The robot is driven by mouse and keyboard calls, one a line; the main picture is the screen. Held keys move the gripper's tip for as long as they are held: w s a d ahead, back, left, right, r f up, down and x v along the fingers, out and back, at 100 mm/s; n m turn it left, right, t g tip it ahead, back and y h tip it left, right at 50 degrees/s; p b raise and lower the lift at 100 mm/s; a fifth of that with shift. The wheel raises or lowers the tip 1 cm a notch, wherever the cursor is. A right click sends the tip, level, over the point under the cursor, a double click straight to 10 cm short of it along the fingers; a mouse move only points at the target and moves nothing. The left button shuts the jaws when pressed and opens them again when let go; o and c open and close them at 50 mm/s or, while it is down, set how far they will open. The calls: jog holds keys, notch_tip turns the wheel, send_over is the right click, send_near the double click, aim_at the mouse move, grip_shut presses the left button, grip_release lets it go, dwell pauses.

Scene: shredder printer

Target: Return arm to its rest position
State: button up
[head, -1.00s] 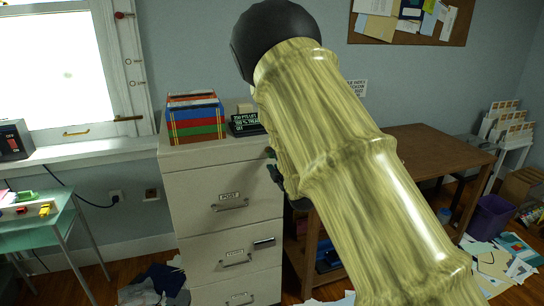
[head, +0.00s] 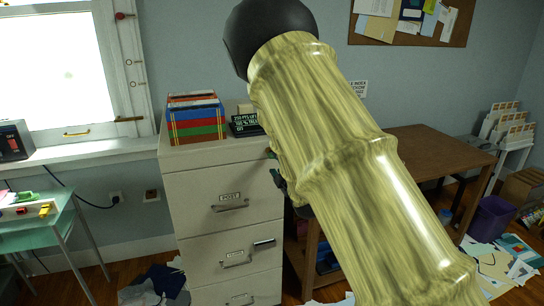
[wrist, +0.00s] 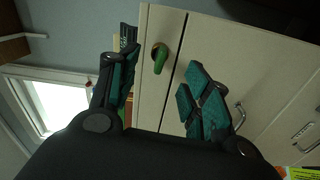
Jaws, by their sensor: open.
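My arm (head: 335,150) fills the middle of the head view, bent upward with its dark joint near the top. My gripper (wrist: 160,75) shows in the wrist view with its two dark teal-padded fingers apart and nothing held between them. In the head view only a small dark part of it shows beside the cabinet's right edge; my arm hides the rest. The pale filing cabinet (head: 195,205) stands left of my arm. In the wrist view its tilted front lies beyond the fingers. A small green and brown thing (wrist: 160,58) shows there between the fingers; I cannot tell what it is.
Colored books or files (head: 195,120) and a small dark sign (head: 245,124) stand on the cabinet. A brown wooden table (head: 440,145) is at the right, partly behind my arm. A green table (head: 35,225) is at the left. Papers (head: 505,262) litter the floor.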

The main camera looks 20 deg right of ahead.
jog(key=s+f+m+g+h, duration=0.1)
jog(key=s+f+m+g, duration=0.2)
jog(key=s+f, duration=0.6)
jog(key=s+f+m+g, duration=0.3)
jog(key=s+f, duration=0.3)
jog(key=f, duration=0.6)
jog(key=s+f+m+g+h, duration=0.1)
jog(key=s+f+m+g, duration=0.2)
jog(key=s+f, duration=0.6)
jog(key=s+a+f+m+g, duration=0.1)
jog(key=s+f+m+g, duration=0.1)
jog(key=s, duration=0.9)
jog(key=s+a+f+m+g+y+p, duration=0.1)
jog(key=s+a+f+m+g, duration=0.1)
jog(key=s+f, duration=0.5)
jog(key=s+a+f+m+g, duration=0.2)
jog(key=s+f+m+g, duration=0.2)
jog(key=s, duration=1.2)
jog(key=shift+f+g, duration=0.5)
jog(key=shift+f, duration=0.1)
